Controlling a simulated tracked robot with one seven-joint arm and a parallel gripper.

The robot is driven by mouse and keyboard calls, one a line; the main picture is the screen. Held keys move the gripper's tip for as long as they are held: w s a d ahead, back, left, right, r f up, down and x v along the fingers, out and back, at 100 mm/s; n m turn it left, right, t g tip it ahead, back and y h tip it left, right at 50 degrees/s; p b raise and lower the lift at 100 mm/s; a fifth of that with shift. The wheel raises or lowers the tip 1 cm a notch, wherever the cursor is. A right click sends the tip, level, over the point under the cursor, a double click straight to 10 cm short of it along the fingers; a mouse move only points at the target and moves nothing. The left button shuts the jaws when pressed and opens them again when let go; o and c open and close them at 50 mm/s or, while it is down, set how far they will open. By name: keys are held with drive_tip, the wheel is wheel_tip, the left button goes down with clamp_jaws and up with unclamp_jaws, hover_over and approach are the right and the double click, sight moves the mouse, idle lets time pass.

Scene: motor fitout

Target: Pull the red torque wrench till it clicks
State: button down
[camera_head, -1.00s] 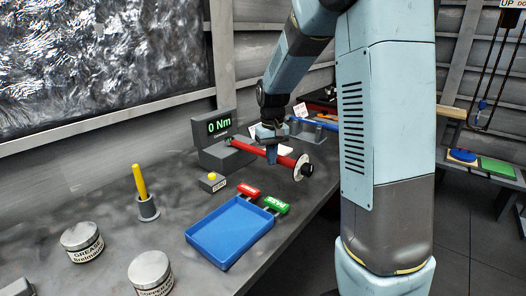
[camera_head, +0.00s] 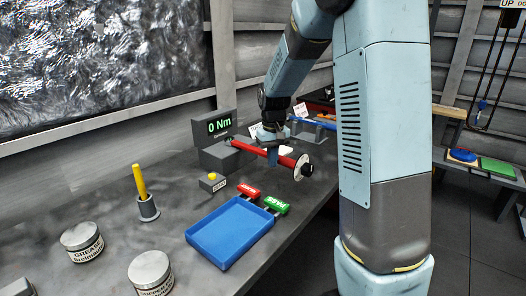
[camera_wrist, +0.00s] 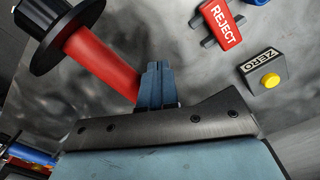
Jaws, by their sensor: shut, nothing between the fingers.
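The red torque wrench (camera_head: 288,161) lies roughly level, its left end at the grey tester (camera_head: 213,157) and a pale disc with a dark end piece at its right end. The tester's display (camera_head: 219,125) reads 0 Nm in green. My gripper (camera_head: 272,159) is at the middle of the wrench. In the wrist view its blue fingers (camera_wrist: 157,70) are shut together and empty, close beside the red handle (camera_wrist: 100,62). I cannot tell whether they touch it. The wrench's far part is hidden by my gripper in the wrist view.
A yellow button marked ZERO (camera_head: 212,177) sits in front of the tester. A blue tray (camera_head: 190,237) with red REJECT (camera_head: 247,191) and green PASS (camera_head: 276,205) tags lies nearer. A yellow-handled tool in a holder (camera_head: 148,208) and lidded tins (camera_head: 150,270) stand left.

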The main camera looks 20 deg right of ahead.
drive_tip(key=shift+w+d, duration=0.6)
drive_tip(key=shift+d, duration=0.15)
drive_tip(key=shift+w+d, duration=0.55)
drive_tip(key=shift+d, duration=0.2)
idle(1.8)
drive_tip(key=shift+s+a, duration=0.1)
drive_tip(key=shift+a, duration=0.05)
drive_tip(key=shift+s+a, duration=0.6)
drive_tip(key=shift+a, duration=0.2)
drive_tip(key=shift+s+a, duration=0.6)
drive_tip(key=shift+a, duration=0.2)
wheel_tip(320, 180, up, 9)
idle(0.8)
